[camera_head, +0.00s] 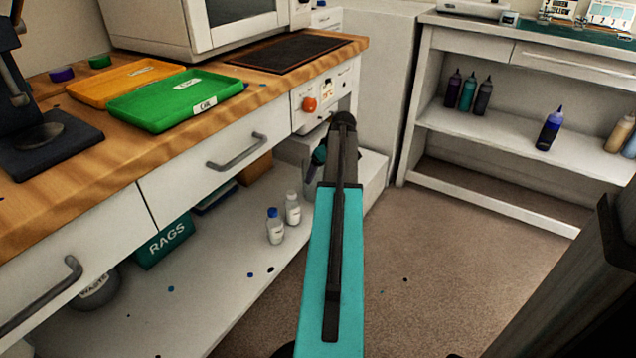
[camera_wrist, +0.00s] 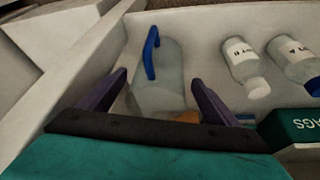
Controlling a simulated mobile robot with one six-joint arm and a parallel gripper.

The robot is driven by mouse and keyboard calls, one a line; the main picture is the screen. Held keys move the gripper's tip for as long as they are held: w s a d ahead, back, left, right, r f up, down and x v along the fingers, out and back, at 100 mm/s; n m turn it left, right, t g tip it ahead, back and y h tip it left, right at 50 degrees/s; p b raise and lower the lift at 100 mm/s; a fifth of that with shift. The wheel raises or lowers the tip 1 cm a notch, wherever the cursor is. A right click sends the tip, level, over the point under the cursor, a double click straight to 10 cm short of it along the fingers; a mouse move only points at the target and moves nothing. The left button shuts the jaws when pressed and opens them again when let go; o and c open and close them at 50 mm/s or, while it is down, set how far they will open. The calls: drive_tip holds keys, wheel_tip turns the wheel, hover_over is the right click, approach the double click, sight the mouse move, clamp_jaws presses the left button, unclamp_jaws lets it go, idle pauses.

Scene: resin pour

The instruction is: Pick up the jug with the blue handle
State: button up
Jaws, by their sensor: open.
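A clear jug with a blue handle (camera_wrist: 172,72) stands on the white lower shelf in the wrist view. Its handle is toward the upper left of its body. My gripper (camera_wrist: 158,78) is open, with one dark purple finger on each side of the jug in the picture. I cannot tell whether either finger touches it. Nothing is gripped. The jug's near lower part is partly hidden by the gripper. In the head view I cannot make out the jug; my arm covers that part of the shelf.
Two labelled bottles stand beside the jug, one white-capped (camera_head: 292,209) and one blue-capped (camera_head: 275,227). A green rags box (camera_head: 165,242) is farther left on the shelf. The wooden worktop (camera_head: 75,180) and drawers overhang the shelf. Open floor (camera_head: 430,260) lies to the right.

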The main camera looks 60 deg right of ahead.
drive_tip(key=shift+w, duration=0.1)
drive_tip(key=b+x, duration=0.1)
drive_tip(key=x, duration=0.1)
drive_tip(key=b+x, duration=0.1)
drive_tip(key=x, duration=0.2)
drive_tip(key=shift+w+d+b, duration=0.15)
drive_tip(key=shift+w+b, duration=0.2)
drive_tip(key=shift+w, duration=0.15)
drive_tip(key=c, duration=0.9)
drive_tip(key=shift+r, duration=0.1)
